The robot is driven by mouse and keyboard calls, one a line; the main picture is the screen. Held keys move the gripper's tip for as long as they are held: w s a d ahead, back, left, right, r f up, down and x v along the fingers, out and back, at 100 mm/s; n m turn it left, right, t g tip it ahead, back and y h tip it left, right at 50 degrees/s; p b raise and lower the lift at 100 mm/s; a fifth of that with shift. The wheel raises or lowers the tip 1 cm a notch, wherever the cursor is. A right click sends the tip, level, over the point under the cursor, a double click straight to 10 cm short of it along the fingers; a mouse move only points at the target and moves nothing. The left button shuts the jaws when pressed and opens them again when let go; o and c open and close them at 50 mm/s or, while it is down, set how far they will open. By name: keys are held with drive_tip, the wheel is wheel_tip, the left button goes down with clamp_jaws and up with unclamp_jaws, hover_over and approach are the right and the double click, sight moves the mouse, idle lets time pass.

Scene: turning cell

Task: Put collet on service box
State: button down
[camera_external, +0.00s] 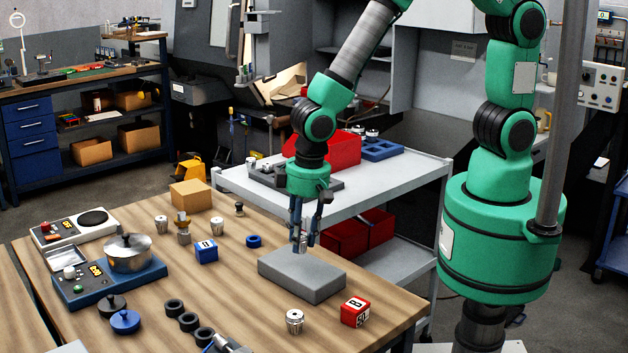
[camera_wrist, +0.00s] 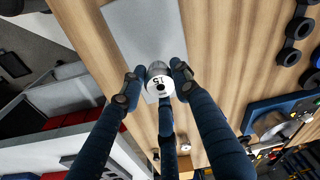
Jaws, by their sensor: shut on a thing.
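My gripper (camera_external: 304,238) is shut on a small silver collet (camera_external: 299,246), held upright between the fingers. In the wrist view the collet (camera_wrist: 159,82) shows its round end with a dark hole and the mark "15", with fingers of my gripper (camera_wrist: 158,84) around it. A flat grey box (camera_external: 301,279), which I take to be the service box, lies on the wooden table just below the collet. The box (camera_wrist: 137,35) also shows behind the collet in the wrist view. I cannot tell whether the collet touches the box top.
Other silver collets stand on the wooden table, one (camera_external: 294,321) in front of the box and one (camera_external: 217,226) behind it. A red block (camera_external: 355,311) is at the right, a blue ring (camera_external: 254,241) and blue block (camera_external: 206,251) at the left. A grey cart (camera_external: 400,178) stands behind.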

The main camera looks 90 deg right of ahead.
sight(301, 249)
drive_tip(key=shift+f, duration=1.75)
drive_tip(key=shift+f, duration=0.15)
drive_tip(key=c, duration=1.3)
unclamp_jaws()
drive_tip(key=r, duration=0.4)
drive_tip(key=s+r, duration=0.1)
drive_tip(key=r, duration=0.7)
drive_tip(key=shift+s+a+r+p, duration=0.1)
drive_tip(key=shift+s+a+p, duration=0.05)
drive_tip(key=shift+p, duration=0.15)
